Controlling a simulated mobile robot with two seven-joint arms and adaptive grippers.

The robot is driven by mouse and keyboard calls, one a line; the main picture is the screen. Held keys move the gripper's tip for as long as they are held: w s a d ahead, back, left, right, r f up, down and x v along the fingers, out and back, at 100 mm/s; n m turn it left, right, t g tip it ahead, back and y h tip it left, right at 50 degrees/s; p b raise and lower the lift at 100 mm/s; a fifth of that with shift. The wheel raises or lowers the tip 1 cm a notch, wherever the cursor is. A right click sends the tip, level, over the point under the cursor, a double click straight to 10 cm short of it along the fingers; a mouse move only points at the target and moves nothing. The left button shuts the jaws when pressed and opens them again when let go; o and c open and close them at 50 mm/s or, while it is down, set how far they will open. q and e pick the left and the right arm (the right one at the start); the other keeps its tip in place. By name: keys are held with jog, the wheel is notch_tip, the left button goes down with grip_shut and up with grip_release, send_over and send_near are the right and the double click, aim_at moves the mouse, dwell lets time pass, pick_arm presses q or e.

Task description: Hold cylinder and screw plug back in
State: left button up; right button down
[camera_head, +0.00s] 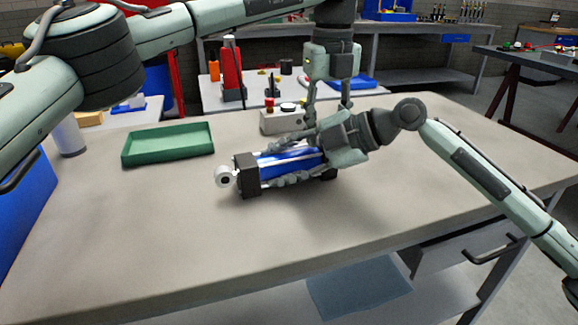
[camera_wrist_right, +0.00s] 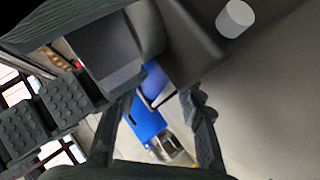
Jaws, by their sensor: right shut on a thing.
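The cylinder (camera_head: 285,160) lies on its side on the workbench, with a blue body, silver rods, a dark square end block (camera_head: 246,174) and a pale round eye (camera_head: 225,177) at its left end. My right gripper (camera_head: 272,167) comes in from the right and is shut around the blue body, one finger along each long side. My left gripper (camera_head: 329,108) hangs just behind the cylinder, pointing down, with its fingers apart and nothing visible between them. Whether it touches the cylinder I cannot tell. I cannot make out the plug. The right wrist view is crowded by close dark parts.
A grey box (camera_head: 282,121) with red and black knobs stands right behind the cylinder. A green tray (camera_head: 168,144) and a white canister (camera_head: 68,136) stand to the left. The front of the workbench (camera_head: 180,240) is clear.

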pick_arm(q)
grip_shut()
pick_arm(e)
jog(key=shift+f, duration=0.1)
pick_arm(q)
jog(key=shift+o, duration=1.4)
grip_release()
jog(key=shift+r, duration=0.1)
notch_tip(320, 180, up, 12)
pick_arm(e)
jog(key=c, duration=0.9)
grip_release()
